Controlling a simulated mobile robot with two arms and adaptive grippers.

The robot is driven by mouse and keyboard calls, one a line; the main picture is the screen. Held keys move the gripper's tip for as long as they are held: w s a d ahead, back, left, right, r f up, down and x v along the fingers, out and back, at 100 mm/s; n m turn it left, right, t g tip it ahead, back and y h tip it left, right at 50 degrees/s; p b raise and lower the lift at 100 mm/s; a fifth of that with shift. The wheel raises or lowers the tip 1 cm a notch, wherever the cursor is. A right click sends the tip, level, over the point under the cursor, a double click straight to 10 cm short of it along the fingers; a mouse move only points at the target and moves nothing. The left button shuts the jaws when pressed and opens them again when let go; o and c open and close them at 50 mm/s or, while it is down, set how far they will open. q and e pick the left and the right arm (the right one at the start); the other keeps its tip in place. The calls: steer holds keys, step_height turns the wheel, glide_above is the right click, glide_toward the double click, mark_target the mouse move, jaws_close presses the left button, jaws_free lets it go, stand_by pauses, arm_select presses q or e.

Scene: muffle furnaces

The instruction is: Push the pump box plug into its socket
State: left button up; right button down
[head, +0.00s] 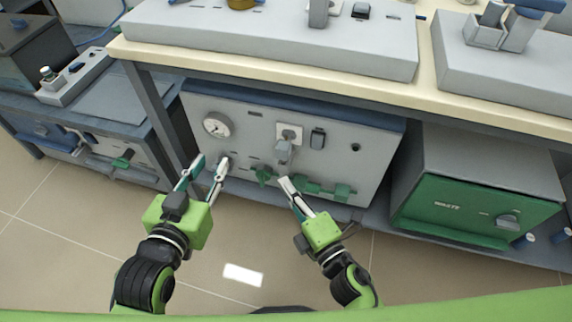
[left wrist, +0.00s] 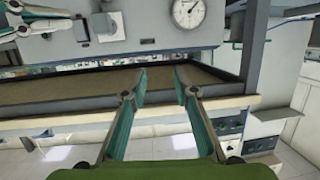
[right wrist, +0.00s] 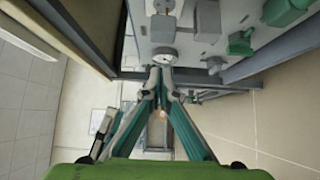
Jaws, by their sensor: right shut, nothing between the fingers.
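The grey pump box (head: 340,165) stands on the low shelf under the bench, with a round gauge (head: 217,125) on its front. A pale socket plate (head: 290,130) sits near the middle of that front. The grey plug (head: 283,152) is at the plate's lower part; I cannot tell how deep it sits. My left gripper (head: 206,172) is open and empty, left of the plug and below the gauge. My right gripper (head: 284,182) is shut and empty, just below the plug. Its fingertips also meet in the right wrist view (right wrist: 161,77).
Green valve handles (head: 325,189) stick out along the box's lower front, close to my right gripper. The bench edge (head: 290,83) overhangs the box. Open tiled floor (head: 60,215) lies in front.

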mark_target(290, 150)
arm_select(q)
steer(key=shift+s+a+f+g, duration=0.15)
steer(key=shift+s+f+g, duration=0.15)
steer(key=shift+f+g, duration=0.3)
arm_select(e)
steer(key=shift+w, duration=3.2)
arm_select(q)
steer(key=shift+f, duration=0.1)
